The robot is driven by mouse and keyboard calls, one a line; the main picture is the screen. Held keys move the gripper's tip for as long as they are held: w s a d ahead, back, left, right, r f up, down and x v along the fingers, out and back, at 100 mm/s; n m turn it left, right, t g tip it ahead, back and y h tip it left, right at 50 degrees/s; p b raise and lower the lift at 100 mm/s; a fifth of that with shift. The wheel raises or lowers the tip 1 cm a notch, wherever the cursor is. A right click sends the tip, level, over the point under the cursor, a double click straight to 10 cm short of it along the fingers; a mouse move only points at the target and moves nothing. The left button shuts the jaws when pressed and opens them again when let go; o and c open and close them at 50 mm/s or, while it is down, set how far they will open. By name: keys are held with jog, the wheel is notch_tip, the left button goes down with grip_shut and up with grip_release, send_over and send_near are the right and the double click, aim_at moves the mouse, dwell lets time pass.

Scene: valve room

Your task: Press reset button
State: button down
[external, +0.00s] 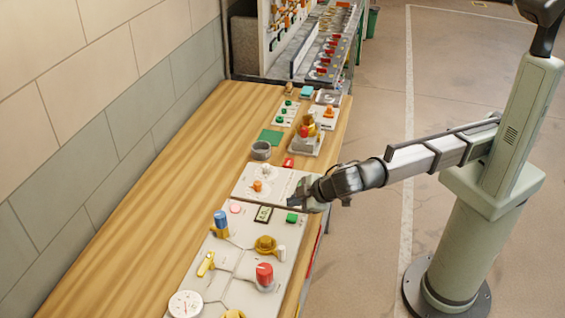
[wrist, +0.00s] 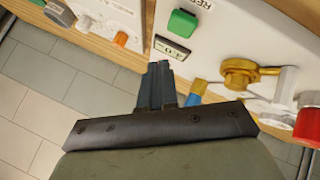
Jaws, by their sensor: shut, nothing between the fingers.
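The reset button is a green square button (wrist: 182,24) on a white panel. Lettering beginning "RES" is partly visible beside it in the wrist view. In the external view the green button (external: 292,218) sits at the panel's far right corner. My gripper (external: 294,203) is above the panel's far edge, close to the button. In the wrist view my gripper (wrist: 160,67) has its two fingers together and empty. The tips appear below and left of the button, near a small display (wrist: 172,51), apart from the button. Their exact height over the panel cannot be told.
The panel also carries a yellow valve (external: 265,244), a red knob (external: 264,275), a blue-topped part (external: 221,220) and a gauge (external: 185,304). A second panel with an orange knob (external: 257,186) lies just beyond. The wooden table (external: 155,205) is bare on the left, beside the wall.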

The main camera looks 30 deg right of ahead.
aim_at(295, 218)
jog(key=shift+f, duration=1.3)
jog(key=shift+f, duration=0.9)
dwell(2.0)
jog(key=shift+r, duration=0.95)
jog(key=shift+r, duration=0.1)
jog(key=shift+r, duration=2.4)
